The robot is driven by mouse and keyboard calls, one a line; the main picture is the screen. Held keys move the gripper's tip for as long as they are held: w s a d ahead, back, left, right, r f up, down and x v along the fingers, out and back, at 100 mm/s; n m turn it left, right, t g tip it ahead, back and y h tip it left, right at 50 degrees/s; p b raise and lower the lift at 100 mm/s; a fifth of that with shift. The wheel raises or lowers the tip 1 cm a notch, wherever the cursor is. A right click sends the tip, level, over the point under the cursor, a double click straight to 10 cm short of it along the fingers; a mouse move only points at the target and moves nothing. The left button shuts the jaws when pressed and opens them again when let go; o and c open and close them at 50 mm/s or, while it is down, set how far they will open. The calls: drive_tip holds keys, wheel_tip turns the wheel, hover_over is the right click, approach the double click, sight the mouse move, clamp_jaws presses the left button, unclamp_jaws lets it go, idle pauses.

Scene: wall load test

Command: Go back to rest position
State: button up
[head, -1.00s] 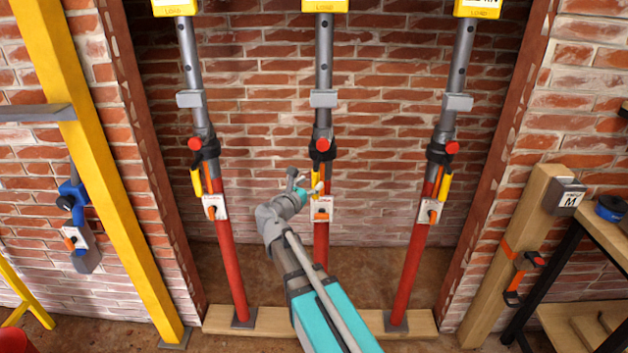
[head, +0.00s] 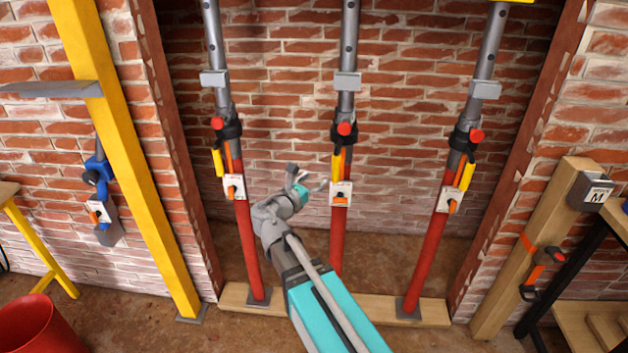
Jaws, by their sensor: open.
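My gripper (head: 311,181) is open and empty in the middle of the head view, at the end of my raised arm. It appears between the left prop (head: 249,245) and the middle prop (head: 337,238), just left of the middle prop's white switch plate (head: 341,194). I see a gap in the picture between the fingers and that plate; the depth between them is hard to tell. The right prop (head: 427,255) stands clear of my arm. All the props have red lower tubes and grey upper tubes.
A wooden sill (head: 236,297) runs under the props. A yellow post (head: 135,165) with a grey shelf (head: 55,89) and a blue tool (head: 97,180) are at left. A red bucket (head: 38,325) is bottom left. A wooden post (head: 520,255) with a clamp (head: 541,270) stands right.

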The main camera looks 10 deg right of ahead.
drive_tip(key=s+d+f+m+g+y, duration=0.2)
drive_tip(key=s+d+f+m+g, duration=0.15)
drive_tip(key=f+m, duration=0.3)
drive_tip(key=s+d+f+m+g+y, duration=0.25)
drive_tip(key=s+f+m+g, duration=0.2)
drive_tip(key=m, duration=0.25)
drive_tip(key=s+a+f+m+g+y, duration=0.4)
drive_tip(key=s+f+m+y, duration=0.45)
drive_tip(key=m, duration=0.45)
wheel_tip(320, 180, up, 14)
drive_tip(key=p, duration=1.3)
drive_tip(key=shift+s+r, duration=0.15)
idle(0.5)
